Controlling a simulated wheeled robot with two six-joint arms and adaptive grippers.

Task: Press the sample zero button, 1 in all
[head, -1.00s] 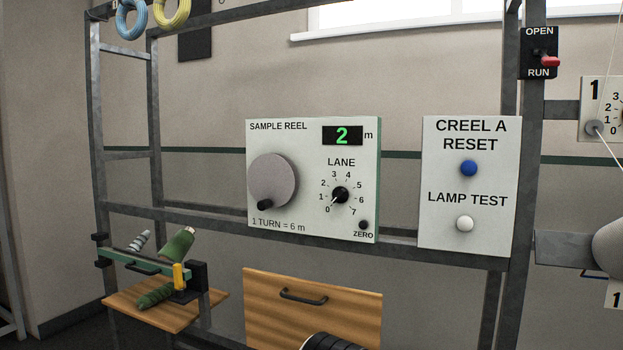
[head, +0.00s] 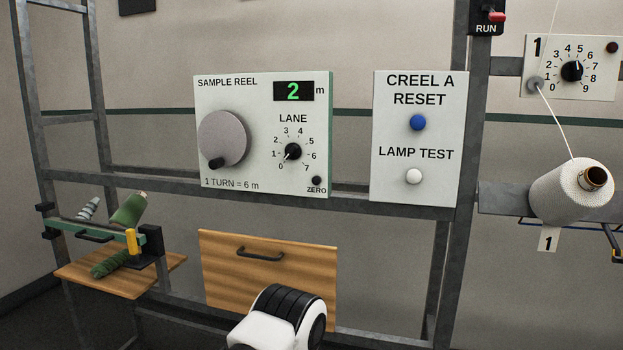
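The sample reel panel (head: 238,132) is a white plate on the grey frame in the head view. Its small dark zero button (head: 317,180) sits at the lower right, above the word ZERO. The green display (head: 293,91) reads 2 m. The lane dial (head: 292,152) points toward the low end, about 0. The grey reel crank (head: 222,139) has its black knob at the lower left. A white and black part of my own arm shows at the bottom, below the panel. Neither gripper shows.
Right of the panel is a plate with a blue reset button (head: 417,122) and a white lamp test button (head: 413,176). A wooden drawer front (head: 225,275) lies below. A white yarn cone (head: 565,195) is at right. A wooden shelf (head: 90,277) with green cones is at left.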

